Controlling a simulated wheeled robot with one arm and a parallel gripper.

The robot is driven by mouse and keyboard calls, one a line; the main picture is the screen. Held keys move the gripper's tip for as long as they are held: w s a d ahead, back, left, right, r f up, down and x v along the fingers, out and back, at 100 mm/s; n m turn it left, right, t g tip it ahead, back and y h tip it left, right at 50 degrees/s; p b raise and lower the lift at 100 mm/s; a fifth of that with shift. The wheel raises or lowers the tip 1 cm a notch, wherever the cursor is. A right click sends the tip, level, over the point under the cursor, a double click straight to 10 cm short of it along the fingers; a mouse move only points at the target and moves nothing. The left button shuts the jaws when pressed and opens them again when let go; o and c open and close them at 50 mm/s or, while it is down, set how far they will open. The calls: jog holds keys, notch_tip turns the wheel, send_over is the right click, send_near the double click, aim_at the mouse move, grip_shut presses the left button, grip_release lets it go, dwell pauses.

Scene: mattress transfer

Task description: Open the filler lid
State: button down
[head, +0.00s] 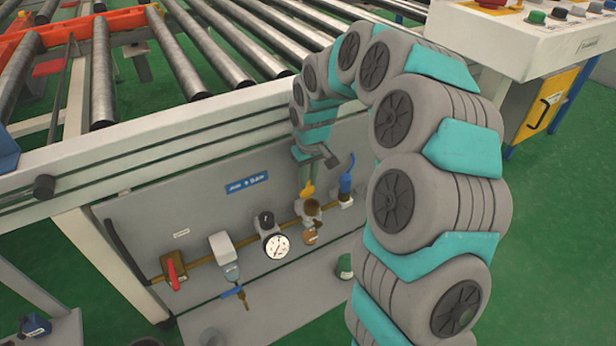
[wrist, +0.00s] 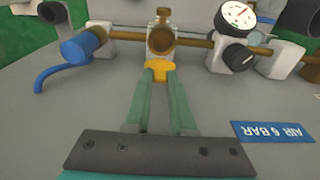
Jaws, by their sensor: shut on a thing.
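The yellow filler lid (wrist: 159,70) shows in the wrist view between the tips of my green fingers. My gripper (wrist: 160,80) is shut on it. The pale lubricator block (wrist: 160,20) with a round brown part (wrist: 161,39) is just beyond the lid, on the brass pipe. In the head view the yellow lid (head: 307,190) shows just above the block's brown part (head: 312,207), under my gripper (head: 306,184). I cannot tell whether the lid still touches the block. My fingers partly hide the lid.
On the panel, a pressure gauge (head: 276,245), a white filter unit (head: 221,245) and a red valve handle (head: 176,269) stand to the left. A blue-handled valve (head: 346,180) is close on the right. A roller conveyor (head: 185,60) runs above the panel.

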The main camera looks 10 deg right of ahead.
jog(key=c, duration=0.8)
grip_release()
jog(key=shift+o, duration=0.2)
notch_tip(320, 180, up, 8)
jog(key=shift+s+f+b, duration=0.15)
jog(key=shift+s+b, duration=0.2)
jog(key=shift+s, duration=0.05)
